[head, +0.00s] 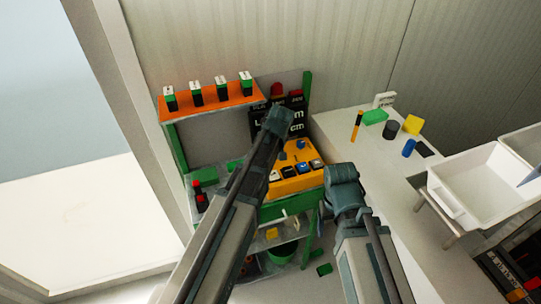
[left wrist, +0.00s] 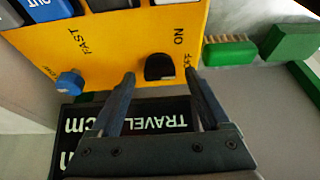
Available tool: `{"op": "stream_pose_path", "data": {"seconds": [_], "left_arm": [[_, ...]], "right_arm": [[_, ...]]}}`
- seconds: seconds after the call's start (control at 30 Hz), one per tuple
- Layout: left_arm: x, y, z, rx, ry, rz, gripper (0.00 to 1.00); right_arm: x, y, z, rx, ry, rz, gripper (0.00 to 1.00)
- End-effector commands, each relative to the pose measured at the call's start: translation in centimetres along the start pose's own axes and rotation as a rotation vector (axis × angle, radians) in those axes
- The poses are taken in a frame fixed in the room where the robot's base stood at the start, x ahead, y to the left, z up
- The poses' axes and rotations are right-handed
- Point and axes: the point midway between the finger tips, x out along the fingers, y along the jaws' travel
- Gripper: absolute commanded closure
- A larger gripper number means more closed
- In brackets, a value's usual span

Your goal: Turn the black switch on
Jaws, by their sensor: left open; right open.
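The black switch (left wrist: 159,67) is a small rounded black knob on a yellow panel (left wrist: 125,35), which also shows in the head view (head: 288,186). ON and OFF are printed beside the switch. My left gripper (left wrist: 160,75) is open, with its fingertips close to the switch, one on either side; I cannot tell whether they touch it. In the head view my left arm's end (head: 280,120) covers part of the panel, and the switch cannot be made out there. My right gripper (head: 343,174) is to the right of the panel, away from the switch; its fingertips are hard to make out.
A blue knob (left wrist: 70,82) marked FAST is near the left finger. A black TRAVEL display (left wrist: 155,115) lies past the panel's edge. An orange shelf (head: 212,106) with several small items is at the left. A white counter (head: 345,130) and white tray (head: 475,185) are at the right.

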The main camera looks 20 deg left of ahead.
Motion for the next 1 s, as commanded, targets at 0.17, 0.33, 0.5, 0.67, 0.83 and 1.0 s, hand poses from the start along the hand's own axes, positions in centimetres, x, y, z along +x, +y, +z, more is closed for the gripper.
{"op": "stream_pose_path", "data": {"seconds": [0.17,0.33,0.5,0.67,0.83,1.0], "left_arm": [[0.12,0.0,-0.03,0.0,0.0,0.0,0.2],[0.1,0.01,-0.02,0.0,0.0,0.0,0.33],[0.1,0.01,-0.01,0.0,0.0,0.0,0.63],[0.1,0.01,-0.01,0.0,0.0,0.0,0.92],[0.1,0.02,-0.01,-0.002,0.0,0.0,1.0],[0.11,0.11,-0.03,-0.03,0.0,-0.012,1.0]], "right_arm": [[0.1,-0.01,0.0,0.0,0.0,0.0,0.25],[0.08,-0.01,0.0,0.0,0.0,0.0,0.25],[0.09,-0.01,0.0,0.0,0.0,0.0,0.25],[0.09,-0.01,0.0,0.0,0.0,0.0,0.25],[0.09,-0.01,0.0,0.0,0.0,0.0,0.25],[0.1,-0.01,0.0,0.0,0.0,0.0,0.25]]}}
